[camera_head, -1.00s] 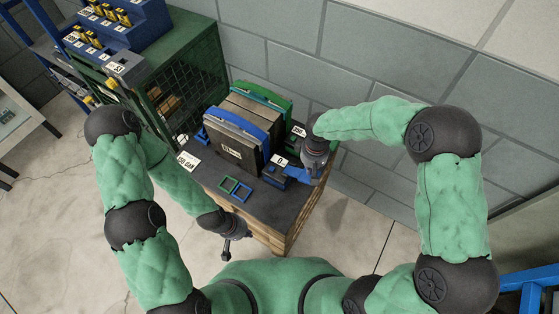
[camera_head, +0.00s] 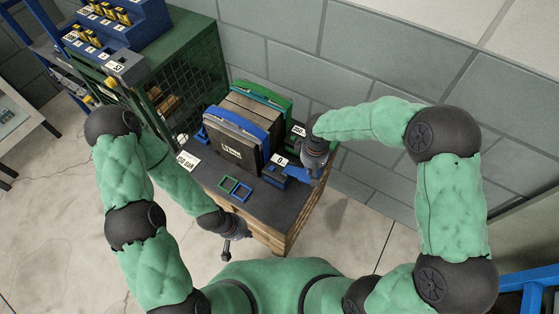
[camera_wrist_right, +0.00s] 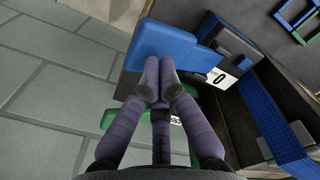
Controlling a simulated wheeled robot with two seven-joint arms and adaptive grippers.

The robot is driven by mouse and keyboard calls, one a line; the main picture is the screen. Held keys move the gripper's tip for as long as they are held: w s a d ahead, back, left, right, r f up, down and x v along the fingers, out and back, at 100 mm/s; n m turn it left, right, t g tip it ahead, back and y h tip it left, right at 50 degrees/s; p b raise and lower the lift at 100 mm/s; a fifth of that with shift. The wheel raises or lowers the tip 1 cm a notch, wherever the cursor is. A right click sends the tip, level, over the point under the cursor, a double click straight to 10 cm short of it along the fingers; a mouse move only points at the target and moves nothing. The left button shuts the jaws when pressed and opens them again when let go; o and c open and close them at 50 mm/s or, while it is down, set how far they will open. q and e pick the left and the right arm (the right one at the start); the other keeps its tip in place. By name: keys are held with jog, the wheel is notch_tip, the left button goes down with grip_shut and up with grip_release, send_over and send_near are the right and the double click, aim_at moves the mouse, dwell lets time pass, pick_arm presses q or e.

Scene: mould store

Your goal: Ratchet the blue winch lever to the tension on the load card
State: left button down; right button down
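The blue winch lever (camera_head: 300,174) sticks out to the right from the blue winch at the pallet's right side. In the right wrist view the lever (camera_wrist_right: 175,46) is a broad blue bar. Beside it a white label (camera_wrist_right: 220,78) reads 0. My right gripper (camera_wrist_right: 158,78) has its fingers close together, tips at the lever's edge; whether they pinch it is unclear. A white load card (camera_head: 187,160) lies at the platform's left; its print is too small to read surely. My left gripper (camera_head: 226,252) hangs in front of the platform, its opening too small to judge.
A grey mould block (camera_head: 235,148) stands on the dark platform (camera_head: 277,212) under blue (camera_head: 238,124) and green (camera_head: 262,95) straps. A green mesh cabinet (camera_head: 190,88) stands left; a block wall (camera_head: 370,80) is behind.

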aim_at(309, 177)
jog(key=shift+f+b, duration=2.05)
jog(key=shift+f, duration=0.9)
jog(key=shift+r, duration=0.1)
jog(key=shift+r+p, duration=2.55)
jog(key=shift+r, duration=0.65)
jog(key=shift+f, duration=0.15)
